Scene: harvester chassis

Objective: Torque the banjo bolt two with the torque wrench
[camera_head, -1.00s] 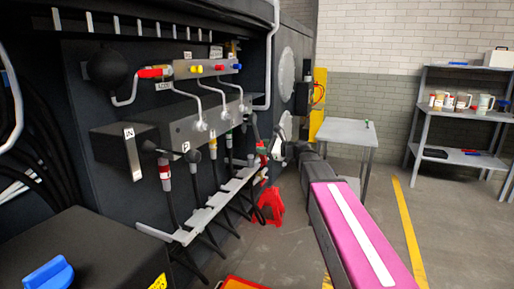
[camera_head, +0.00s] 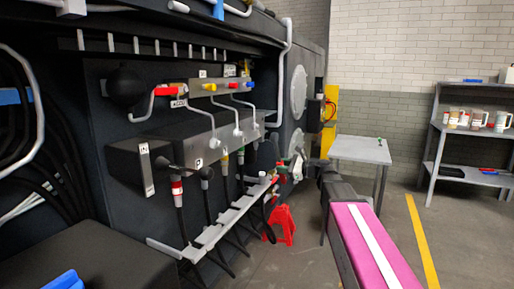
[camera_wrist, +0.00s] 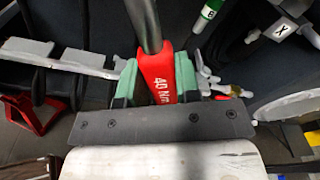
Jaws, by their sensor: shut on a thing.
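My gripper (camera_wrist: 157,82) is shut on the red handle of the torque wrench (camera_wrist: 158,75), which is marked 40 Nm. Green finger pads press on both sides of it. The wrench's grey shaft runs up out of the wrist view, so its head is hidden there. In the head view my gripper (camera_head: 283,172) is small, right of the hose rack. The manifold block (camera_head: 195,143) is on the chassis wall to its left, with silver pipe-end fittings (camera_head: 237,132) on it. I cannot tell which fitting is banjo bolt two. The wrench is apart from these fittings.
The grey hose rack (camera_head: 212,234) juts out below the manifold, with black hoses hanging. A red stand (camera_head: 281,226) is on the floor beyond. A grey table (camera_head: 361,150) and shelf (camera_head: 470,180) are at the right. Floor between the arm and shelf is clear.

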